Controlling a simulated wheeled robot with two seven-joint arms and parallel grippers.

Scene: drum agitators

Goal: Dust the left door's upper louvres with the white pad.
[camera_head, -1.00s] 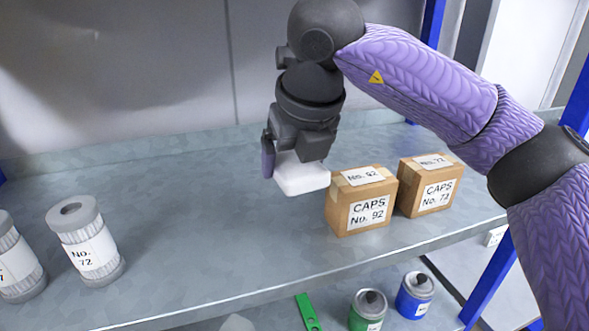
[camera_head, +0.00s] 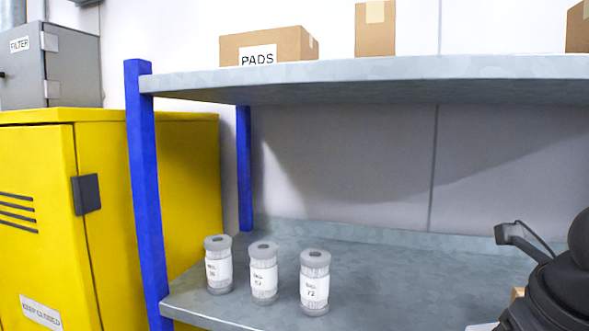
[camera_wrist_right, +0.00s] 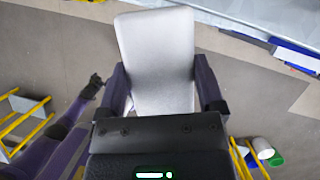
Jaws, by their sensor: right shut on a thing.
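The white pad (camera_wrist_right: 157,60) is held between the two purple fingers of my right gripper (camera_wrist_right: 163,86) in the right wrist view. The gripper is shut on it, and the pad sticks out past the fingertips. In the head view my right wrist is at the lower right corner; a pale sliver at the bottom edge may be the pad. A yellow cabinet door (camera_head: 35,255) is cut off at the left, with dark louvres (camera_head: 17,207) and a black latch. I cannot tell which door it is. My left gripper (camera_wrist_right: 92,86) appears small in the wrist view, its jaws unclear.
A blue shelf post (camera_head: 147,190) stands in front of the yellow cabinet. Three labelled filter cartridges (camera_head: 263,275) stand on the lower shelf. A PADS box (camera_head: 268,46) sits on the upper shelf (camera_head: 400,68). A grey filter box (camera_head: 50,68) is above the cabinet.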

